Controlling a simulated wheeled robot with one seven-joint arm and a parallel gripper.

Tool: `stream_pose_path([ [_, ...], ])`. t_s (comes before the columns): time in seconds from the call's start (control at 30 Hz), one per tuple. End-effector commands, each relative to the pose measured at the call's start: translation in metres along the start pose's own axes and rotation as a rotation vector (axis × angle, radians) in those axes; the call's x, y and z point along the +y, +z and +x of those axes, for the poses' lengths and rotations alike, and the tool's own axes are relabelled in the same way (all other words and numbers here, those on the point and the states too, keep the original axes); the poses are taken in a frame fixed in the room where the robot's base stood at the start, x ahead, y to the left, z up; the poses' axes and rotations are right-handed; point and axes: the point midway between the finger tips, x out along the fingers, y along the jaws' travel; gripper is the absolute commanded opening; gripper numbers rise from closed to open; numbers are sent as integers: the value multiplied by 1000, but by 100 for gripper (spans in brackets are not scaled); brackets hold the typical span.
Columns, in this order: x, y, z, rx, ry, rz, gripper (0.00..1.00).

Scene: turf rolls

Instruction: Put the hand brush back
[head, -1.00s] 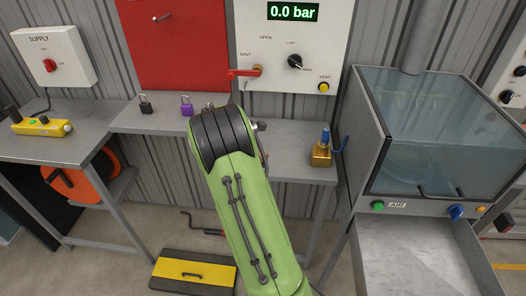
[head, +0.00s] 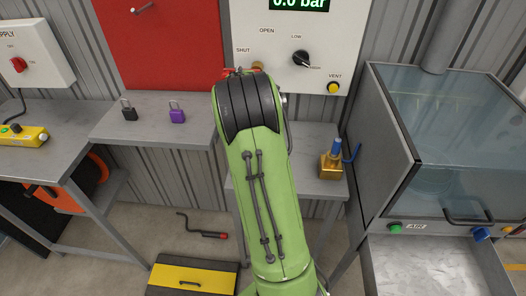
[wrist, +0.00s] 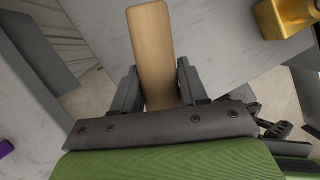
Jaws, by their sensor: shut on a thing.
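In the wrist view the hand brush (wrist: 150,45) shows as a flat, light wooden piece between the two dark fingers of my gripper (wrist: 158,85). The gripper is shut on it. The brush points away from the gripper, over or near the grey bench edge; I cannot tell whether it touches the bench. Its bristles are not visible. In the head view my green arm hides the gripper and the brush.
A glass-fronted cabinet (head: 440,140) stands at right.

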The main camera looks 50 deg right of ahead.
Motion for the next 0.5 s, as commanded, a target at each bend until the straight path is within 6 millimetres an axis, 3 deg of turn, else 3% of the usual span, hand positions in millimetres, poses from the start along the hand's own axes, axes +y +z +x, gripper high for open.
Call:
stream_pose_path([
  [0.5, -1, -34, 82, 3, -3, 2, 14],
])
